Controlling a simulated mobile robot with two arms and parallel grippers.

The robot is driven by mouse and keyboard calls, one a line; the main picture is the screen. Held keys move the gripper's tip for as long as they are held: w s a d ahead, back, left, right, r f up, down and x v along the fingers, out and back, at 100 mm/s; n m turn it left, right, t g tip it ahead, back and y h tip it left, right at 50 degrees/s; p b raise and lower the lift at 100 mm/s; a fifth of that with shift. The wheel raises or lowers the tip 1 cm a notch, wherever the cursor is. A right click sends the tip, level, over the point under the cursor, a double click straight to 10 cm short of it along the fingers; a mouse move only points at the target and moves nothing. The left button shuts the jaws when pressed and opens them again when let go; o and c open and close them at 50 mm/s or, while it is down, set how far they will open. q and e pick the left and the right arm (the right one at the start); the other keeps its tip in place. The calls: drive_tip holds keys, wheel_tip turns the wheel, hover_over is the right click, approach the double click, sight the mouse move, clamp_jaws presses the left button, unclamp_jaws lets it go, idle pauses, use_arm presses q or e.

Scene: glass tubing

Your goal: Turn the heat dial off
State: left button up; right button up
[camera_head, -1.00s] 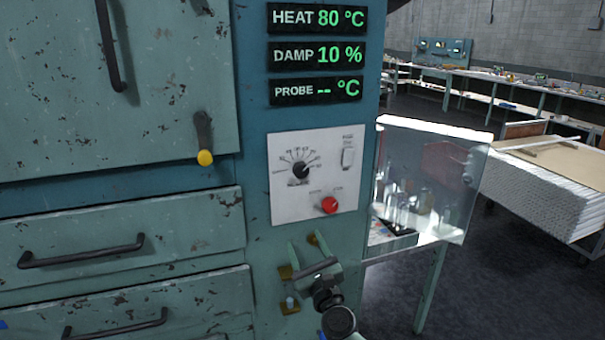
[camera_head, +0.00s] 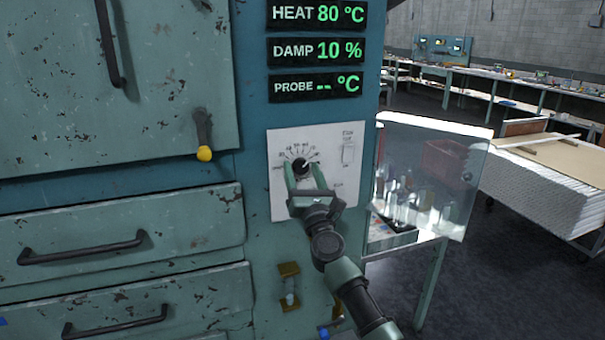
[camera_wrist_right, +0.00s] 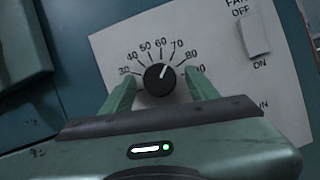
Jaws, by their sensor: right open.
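The heat dial (camera_head: 300,166) is a black round knob on a white panel (camera_head: 337,143) of the blue-green cabinet. The wrist view shows the dial (camera_wrist_right: 159,79) with its white mark pointing up and right, near 70 on the printed scale. My right gripper (camera_head: 302,172) is at the panel, coming from below. In the wrist view the right gripper (camera_wrist_right: 160,76) is open, with one finger on each side of the dial. I cannot tell whether they touch it. The heat display (camera_head: 317,14) reads 80 °C. My left gripper is not in view.
A fan switch (camera_head: 348,153) sits right of the dial. My right gripper hides the red button. A handle with a yellow knob (camera_head: 205,153) is on the left. A clear panel (camera_head: 428,175) stands out right of the cabinet. A brass fitting (camera_head: 289,285) is below.

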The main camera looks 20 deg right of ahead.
clamp_jaws()
